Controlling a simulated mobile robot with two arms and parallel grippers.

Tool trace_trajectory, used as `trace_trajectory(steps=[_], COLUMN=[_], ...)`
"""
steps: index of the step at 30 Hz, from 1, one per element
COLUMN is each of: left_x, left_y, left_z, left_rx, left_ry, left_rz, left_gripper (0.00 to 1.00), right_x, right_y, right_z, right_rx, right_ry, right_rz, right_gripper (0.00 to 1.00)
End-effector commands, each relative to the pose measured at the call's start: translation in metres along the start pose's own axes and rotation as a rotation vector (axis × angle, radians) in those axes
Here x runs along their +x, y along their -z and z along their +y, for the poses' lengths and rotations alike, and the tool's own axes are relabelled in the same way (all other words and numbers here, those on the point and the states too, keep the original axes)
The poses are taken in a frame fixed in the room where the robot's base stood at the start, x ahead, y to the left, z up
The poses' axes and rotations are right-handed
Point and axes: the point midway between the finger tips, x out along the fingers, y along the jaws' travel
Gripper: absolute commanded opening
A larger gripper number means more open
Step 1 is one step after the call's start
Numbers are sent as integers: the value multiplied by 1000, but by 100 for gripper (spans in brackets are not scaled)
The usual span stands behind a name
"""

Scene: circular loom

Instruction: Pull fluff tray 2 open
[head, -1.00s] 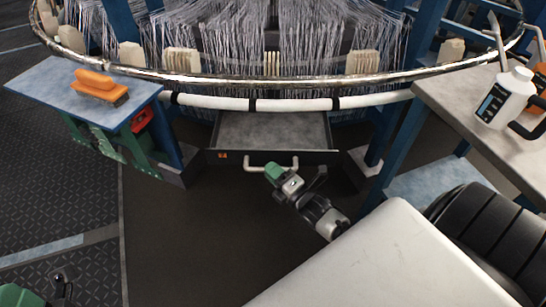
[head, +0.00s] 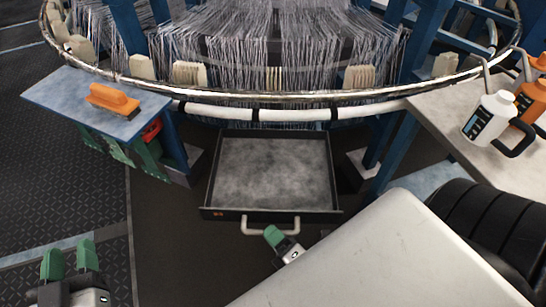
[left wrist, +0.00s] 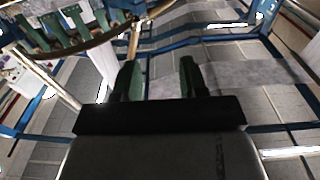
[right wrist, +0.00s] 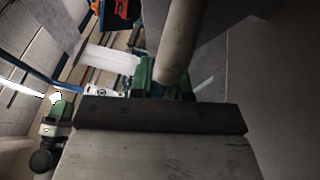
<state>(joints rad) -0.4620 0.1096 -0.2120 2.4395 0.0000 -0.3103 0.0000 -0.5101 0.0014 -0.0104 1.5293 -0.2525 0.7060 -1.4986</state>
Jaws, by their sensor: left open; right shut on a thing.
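The fluff tray (head: 270,172) is a dark-walled drawer with a grey mottled bottom, under the loom ring at the centre of the head view. It stands well out from the loom, and its inside looks empty. A pale bar handle (head: 257,231) is on its front. My right gripper (head: 274,236) is at the right end of the handle, shut on it. In the right wrist view the handle (right wrist: 178,45) is a thick pale bar between the green fingers. My left gripper (head: 70,262) is open and empty at the lower left, away from the tray.
A blue side table (head: 65,100) at left holds an orange-handled brush (head: 112,100). A grey table (head: 440,117) at right holds a white bottle (head: 489,117) and an orange bottle (head: 530,100). Blue loom legs flank the tray. Dark floor lies in front.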

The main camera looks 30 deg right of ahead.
Motion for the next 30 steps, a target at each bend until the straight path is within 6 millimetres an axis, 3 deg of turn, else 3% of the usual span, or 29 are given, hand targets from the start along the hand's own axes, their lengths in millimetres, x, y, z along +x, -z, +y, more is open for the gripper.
trace_trajectory(steps=[10, 25, 26, 30], left_x=[-8, -10, -10, -10], left_y=[-27, -32, -32, -31], left_z=[-5, -6, -6, -6], left_rx=[4, 4, 4, 4], left_ry=[13, 15, 15, 15], left_rz=[-224, -257, -257, -256], left_gripper=[43, 43, 43, 43], right_x=[-30, -37, -37, -36], right_y=[30, 38, 38, 37], right_z=[8, 9, 9, 9], right_rx=[2, 4, 4, 3], right_ry=[4, 4, 4, 3], right_rz=[0, 4, 4, 3], right_gripper=[0, 0, 21, 42])
